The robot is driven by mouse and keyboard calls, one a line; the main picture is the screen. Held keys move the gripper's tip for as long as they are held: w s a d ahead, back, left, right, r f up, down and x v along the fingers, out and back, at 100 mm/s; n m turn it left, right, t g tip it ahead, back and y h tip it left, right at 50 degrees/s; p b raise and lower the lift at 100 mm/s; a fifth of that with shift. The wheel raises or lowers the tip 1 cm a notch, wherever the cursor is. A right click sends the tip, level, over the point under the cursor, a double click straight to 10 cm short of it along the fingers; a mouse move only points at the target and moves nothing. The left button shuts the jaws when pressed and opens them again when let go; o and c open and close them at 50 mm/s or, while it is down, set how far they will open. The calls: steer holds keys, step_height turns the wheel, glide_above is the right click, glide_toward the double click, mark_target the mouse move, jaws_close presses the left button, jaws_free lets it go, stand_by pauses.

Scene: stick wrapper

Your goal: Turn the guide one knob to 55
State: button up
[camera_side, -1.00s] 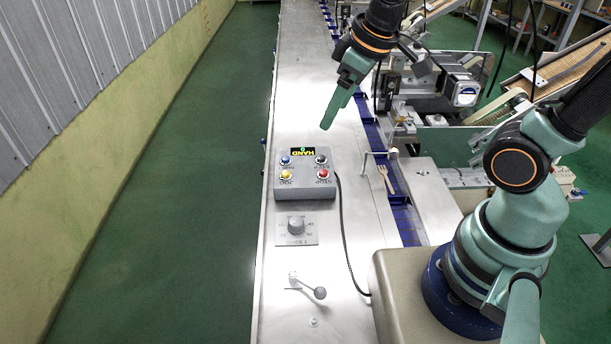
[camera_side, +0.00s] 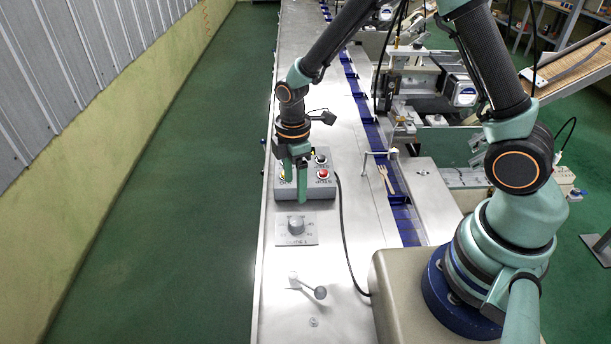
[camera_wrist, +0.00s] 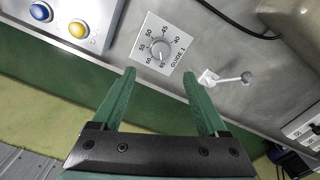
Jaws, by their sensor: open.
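The guide knob (camera_side: 296,226) is a round grey knob on a square dial plate set in the steel top, just in front of the control box. In the wrist view the knob (camera_wrist: 160,53) sits on its plate among printed numbers from 40 to 65, with a GUIDE label beside them. My gripper (camera_side: 302,199) points down above the front edge of the box, a little behind the knob. In the wrist view its green fingers (camera_wrist: 159,73) are apart and empty, with the knob ahead between the tips and not touched.
The grey control box (camera_side: 318,190) with coloured buttons stands behind the knob, partly hidden by my gripper. A small lever with a ball end (camera_side: 319,293) is in front. A black cable (camera_side: 345,240) runs along the right. The steel top around the dial plate is clear.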

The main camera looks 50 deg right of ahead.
mark_target(296, 220)
step_height(296, 220, down, 12)
steer(key=shift+r, duration=0.15)
stand_by(0.3)
jaws_close()
